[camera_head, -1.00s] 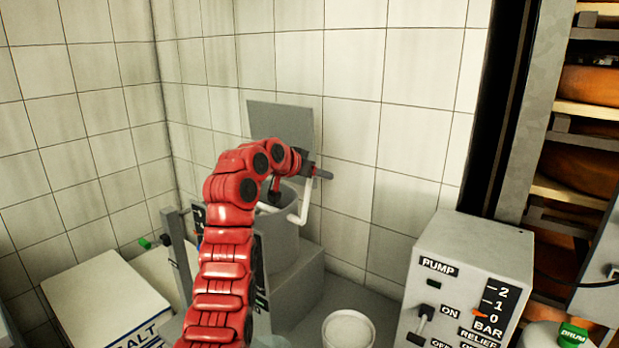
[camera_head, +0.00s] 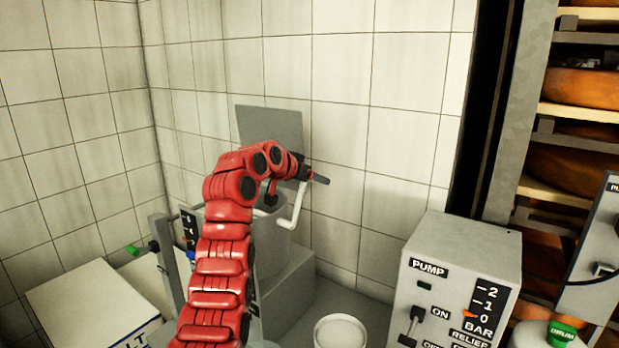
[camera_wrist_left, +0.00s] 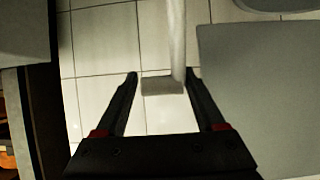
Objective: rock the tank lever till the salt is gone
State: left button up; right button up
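The grey tank (camera_head: 272,236) stands by the wall, partly hidden behind my red left arm. The lever (camera_head: 291,210) is a white bent bar at the tank's right side, with a dark handle (camera_head: 320,179) at its upper end. My left gripper (camera_head: 303,172) is at this handle. In the left wrist view the white bar runs down to the handle (camera_wrist_left: 162,86), which lies across between the fingers of my left gripper (camera_wrist_left: 161,75). The fingers are apart, with a gap visible at the left one. No salt shows inside the tank. My right gripper is out of view.
A white box with partly cut-off lettering (camera_head: 85,300) stands at the lower left. A white round container (camera_head: 341,332) is right of the tank. The grey pump box (camera_head: 458,270) and cheese shelves (camera_head: 575,150) are at the right. A grey plate (camera_head: 270,128) is behind the tank.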

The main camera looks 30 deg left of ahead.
pick_arm(q)
jog(key=shift+o, duration=0.9)
jog(key=shift+w+d, duration=0.1)
jog(key=shift+w, duration=0.05)
jog(key=shift+s+a+r, duration=0.15)
jog(key=shift+s+a, duration=0.1)
jog(key=shift+s, duration=0.05)
jog(key=d+b+v, duration=0.1)
jog(key=b+v, duration=0.1)
jog(key=v, duration=1.4)
jog(key=shift+s+a+r+b, duration=0.2)
jog(key=shift+s+a+b, duration=0.1)
jog(key=shift+a+b, duration=0.05)
jog(key=shift+f, duration=0.1)
